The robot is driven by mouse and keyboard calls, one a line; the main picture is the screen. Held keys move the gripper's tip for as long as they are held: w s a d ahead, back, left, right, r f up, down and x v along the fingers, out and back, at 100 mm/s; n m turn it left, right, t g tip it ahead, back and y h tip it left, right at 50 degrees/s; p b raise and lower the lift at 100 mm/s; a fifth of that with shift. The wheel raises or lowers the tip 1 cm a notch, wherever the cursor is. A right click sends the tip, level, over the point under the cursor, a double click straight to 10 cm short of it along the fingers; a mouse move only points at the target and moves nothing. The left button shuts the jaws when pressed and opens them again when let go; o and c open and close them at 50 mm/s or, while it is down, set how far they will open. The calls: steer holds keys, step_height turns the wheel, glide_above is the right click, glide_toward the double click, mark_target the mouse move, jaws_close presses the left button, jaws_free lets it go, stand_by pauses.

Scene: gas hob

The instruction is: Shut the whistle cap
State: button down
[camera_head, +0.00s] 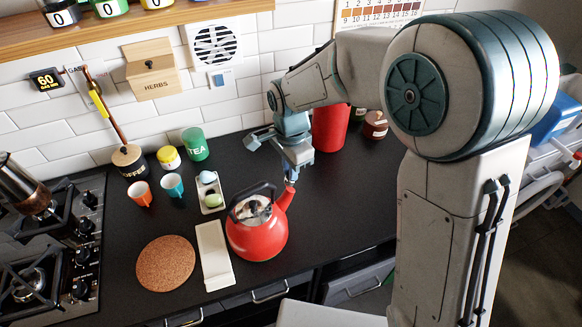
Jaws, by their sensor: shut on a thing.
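The red kettle (257,236) stands upright on the dark counter, with a black handle and a shiny lid. Its spout (284,200) points up and to the right. My gripper (291,179) reaches down from above to the spout's tip and is shut on the whistle cap there. The cap is too small and too covered by the fingers for me to tell its angle.
A cork mat (166,263) and a white spoon rest (214,255) lie left of the kettle. A small egg tray (211,205), an orange cup (142,193) and a teal cup (172,185) stand behind. The gas hob (85,255) is at far left. A red canister (330,128) stands behind my arm.

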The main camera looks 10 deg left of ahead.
steer(key=shift+w+d, duration=0.1)
steer(key=w+d+f+g+y+b, duration=0.1)
steer(key=d+f+g+y, duration=0.1)
steer(key=f+g+y, duration=0.2)
steer(key=w+d+f+g+y+b, duration=0.1)
steer(key=f+g+y, duration=0.3)
steer(key=g+y, duration=0.5)
steer(key=shift+w+d+y, duration=0.3)
steer(key=shift+w+d, duration=0.05)
steer(key=shift+w, duration=0.45)
steer(key=shift+g, duration=0.3)
steer(key=c, duration=1.4)
jaws_free()
steer(key=shift+c, duration=0.2)
